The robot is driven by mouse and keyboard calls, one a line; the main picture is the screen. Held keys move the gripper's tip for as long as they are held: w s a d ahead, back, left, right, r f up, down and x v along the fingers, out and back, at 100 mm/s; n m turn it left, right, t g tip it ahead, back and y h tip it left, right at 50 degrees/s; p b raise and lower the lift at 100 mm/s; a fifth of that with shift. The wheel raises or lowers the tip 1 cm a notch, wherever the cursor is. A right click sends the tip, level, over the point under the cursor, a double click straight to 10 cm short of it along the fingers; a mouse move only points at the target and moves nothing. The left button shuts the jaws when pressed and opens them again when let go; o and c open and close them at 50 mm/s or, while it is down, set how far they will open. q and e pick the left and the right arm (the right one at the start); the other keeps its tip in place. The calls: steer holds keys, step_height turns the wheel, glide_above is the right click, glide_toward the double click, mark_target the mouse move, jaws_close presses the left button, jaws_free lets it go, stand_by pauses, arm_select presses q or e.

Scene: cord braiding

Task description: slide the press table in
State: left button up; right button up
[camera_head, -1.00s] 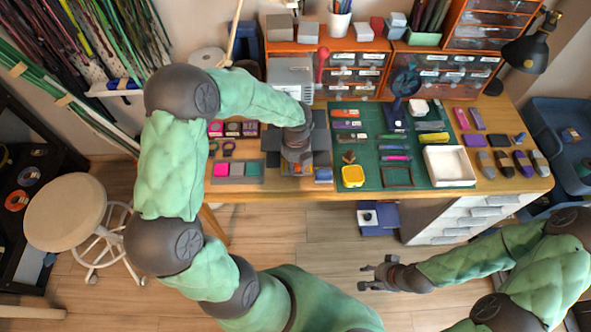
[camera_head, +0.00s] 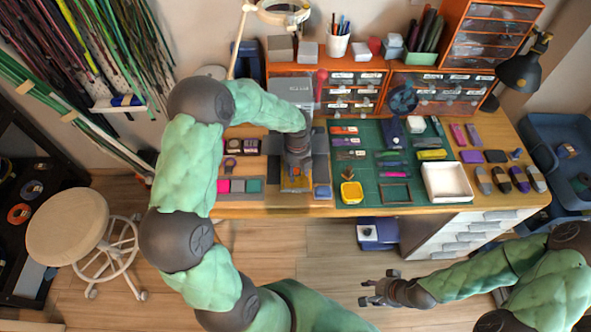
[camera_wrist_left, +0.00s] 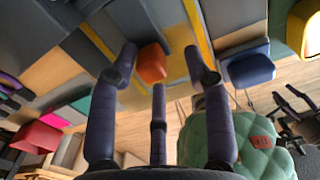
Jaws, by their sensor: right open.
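The grey press (camera_head: 291,91) stands at the back of the bench, with a red-knobbed lever beside it. The press table, a tan and grey slab with yellow strips (camera_wrist_left: 197,42), lies in front of it, partly hidden by my left arm. An orange block (camera_wrist_left: 152,63) sits on it in the left wrist view. My left gripper (camera_head: 297,168) is over the press table. Its fingers (camera_wrist_left: 160,58) are spread around the orange block, with visible gaps at the sides. My right gripper (camera_head: 372,290) is open and empty in front of the bench.
A blue block (camera_head: 322,192) and a yellow tub (camera_head: 351,193) lie right of the press table. Pink, grey and teal blocks (camera_head: 238,186) lie left of it. A green mat (camera_head: 372,168) with tools and a white tray (camera_head: 447,182) fill the right side.

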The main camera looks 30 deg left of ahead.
arm_select(q)
steer(key=shift+w+r, duration=0.1)
stand_by(0.3)
steer(key=shift+r, duration=0.25)
step_height(320, 180, up, 11)
steer(key=shift+r, duration=0.15)
stand_by(0.4)
